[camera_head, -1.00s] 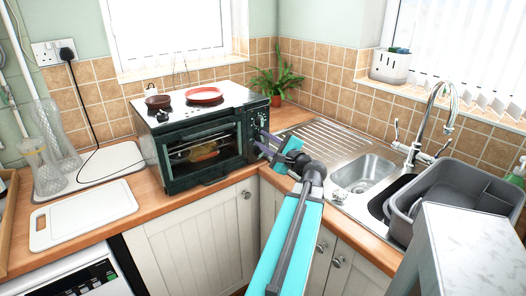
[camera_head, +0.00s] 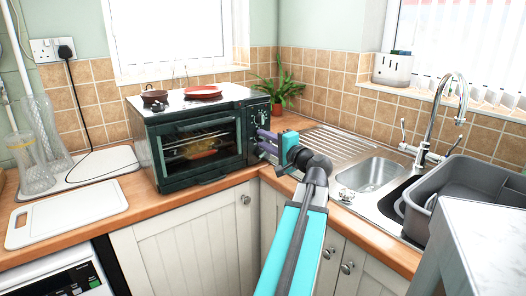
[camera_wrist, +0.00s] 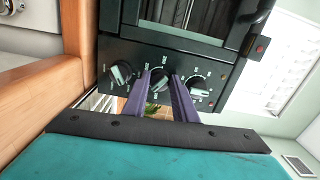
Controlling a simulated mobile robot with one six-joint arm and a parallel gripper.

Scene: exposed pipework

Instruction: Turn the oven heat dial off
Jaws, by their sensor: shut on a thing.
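The dark green oven (camera_head: 160,165) stands on the wooden counter, its control panel on the right side of its front. In the wrist view the oven's panel (camera_wrist: 222,75) appears turned sideways with three dials in a row. The middle dial (camera_wrist: 158,78) sits between the two purple fingers of my gripper (camera_wrist: 160,81), which is shut on it. One dial (camera_wrist: 120,73) is to the left and another (camera_wrist: 195,85) to the right, both untouched. My gripper (camera_head: 266,143) also shows at the panel in the head view.
A red plate (camera_head: 203,91) and a brown pot (camera_head: 154,96) sit on the oven top. A plant (camera_head: 279,88) stands behind my gripper. The sink (camera_head: 370,174) and a grey basin (camera_head: 475,185) are to the right. White boards (camera_head: 68,214) lie on the left counter.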

